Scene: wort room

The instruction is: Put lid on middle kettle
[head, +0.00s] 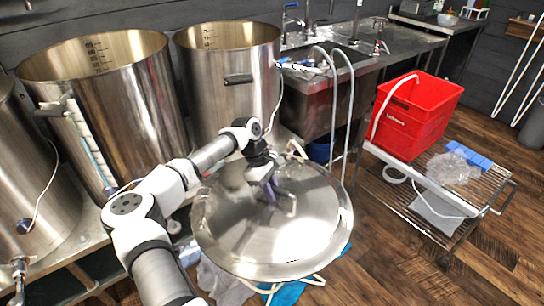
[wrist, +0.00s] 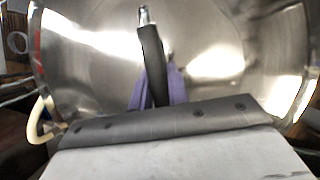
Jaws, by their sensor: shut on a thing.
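A large round steel lid (head: 270,235) is in the lower middle of the head view, in front of the right kettle. My gripper (head: 268,190) is above its centre, shut on the lid's handle (head: 291,203). In the wrist view, the purple fingers of my gripper (wrist: 156,88) are on either side of the dark handle (wrist: 150,50), and the lid (wrist: 220,50) fills the background. The middle kettle (head: 135,125) is a tall, open steel pot to the left, with no lid on it. I cannot tell whether the lid touches the stand under it.
The right kettle (head: 230,85) is open too; a left kettle (head: 30,170) is partly cut off. A sink (head: 330,65), a red bucket (head: 415,110) and a wire cart (head: 435,215) are to the right.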

